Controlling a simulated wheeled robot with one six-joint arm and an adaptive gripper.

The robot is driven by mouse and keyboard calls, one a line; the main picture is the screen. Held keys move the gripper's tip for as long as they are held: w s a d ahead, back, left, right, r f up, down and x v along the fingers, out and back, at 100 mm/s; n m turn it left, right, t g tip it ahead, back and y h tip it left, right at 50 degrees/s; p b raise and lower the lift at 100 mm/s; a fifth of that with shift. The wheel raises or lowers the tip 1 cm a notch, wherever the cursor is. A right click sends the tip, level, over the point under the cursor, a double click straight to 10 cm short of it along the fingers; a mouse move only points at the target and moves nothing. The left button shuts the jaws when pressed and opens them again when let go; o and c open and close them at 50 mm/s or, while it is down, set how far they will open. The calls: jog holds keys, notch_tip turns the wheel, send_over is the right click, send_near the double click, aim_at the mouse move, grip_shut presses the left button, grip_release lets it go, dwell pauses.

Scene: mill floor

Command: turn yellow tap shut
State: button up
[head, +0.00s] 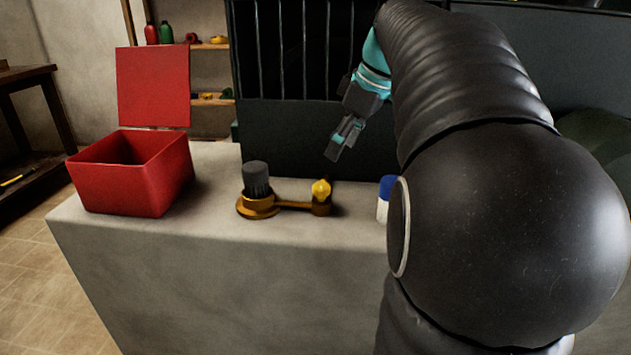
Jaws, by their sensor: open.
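The yellow tap (321,190) is a small yellow handle on the right end of a brass-coloured pipe fitting (290,205). The fitting lies on the grey counter and carries a dark grey ribbed cylinder (257,178) on its round left end. My gripper (334,154) is open and empty, above the tap and apart from it, pointing down and to the left. The exact angle of the handle is too small to tell.
An open red box (132,190) with its lid raised stands on the counter (220,275) at left. A blue-and-white object (385,198) is partly hidden behind my arm. Dark vertical bars (305,45) rise behind the counter. Shelves with small items (209,46) stand farther back.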

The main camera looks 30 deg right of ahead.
aim_at(322, 185)
jog(key=x, duration=1)
jog(key=shift+w+a+f+b, duration=0.1)
jog(key=shift+w+f+b, duration=0.1)
jog(key=shift+b, duration=0.15)
jog(key=c, duration=1.1)
